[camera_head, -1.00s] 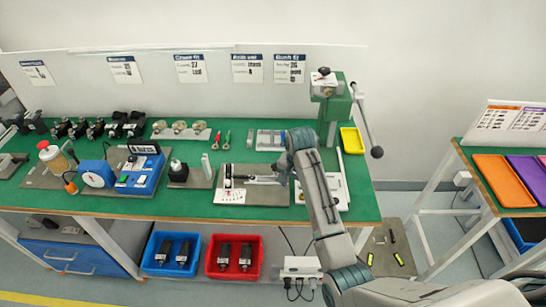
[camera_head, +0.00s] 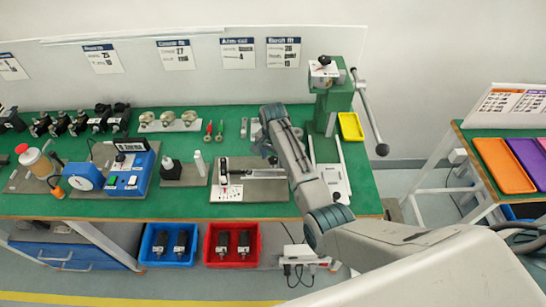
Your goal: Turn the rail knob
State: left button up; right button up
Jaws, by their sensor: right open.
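The small rail fixture (camera_head: 262,173) lies on a grey plate on the green bench, with a dark upright part (camera_head: 223,166) at its left end. I cannot clearly make out the rail knob at this size. My right gripper (camera_head: 271,158) is open, small in the picture and partly hidden by my own wrist and forearm. It appears close above the rail's right part; I cannot tell whether it touches. A white card with red marks (camera_head: 228,194) lies in front of the rail. My left gripper is not in view.
A green press (camera_head: 332,104) with a long lever and a yellow tray (camera_head: 350,127) stand right of my arm. Blue (camera_head: 145,258) and red (camera_head: 208,260) bins sit below.

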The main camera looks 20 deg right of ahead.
jog(key=shift+s+f, duration=0.15)
jog(key=shift+f, duration=0.4)
jog(key=c, duration=1)
jog(key=shift+o, duration=0.2)
jog(key=shift+p, duration=0.3)
jog(key=shift+r+n+p, duration=0.3)
jog(key=shift+n+p, duration=0.6)
jog(key=shift+n, duration=0.2)
jog(key=shift+f+n+p, duration=0.25)
jog(key=shift+n+p, duration=0.3)
jog(key=shift+n, duration=0.55)
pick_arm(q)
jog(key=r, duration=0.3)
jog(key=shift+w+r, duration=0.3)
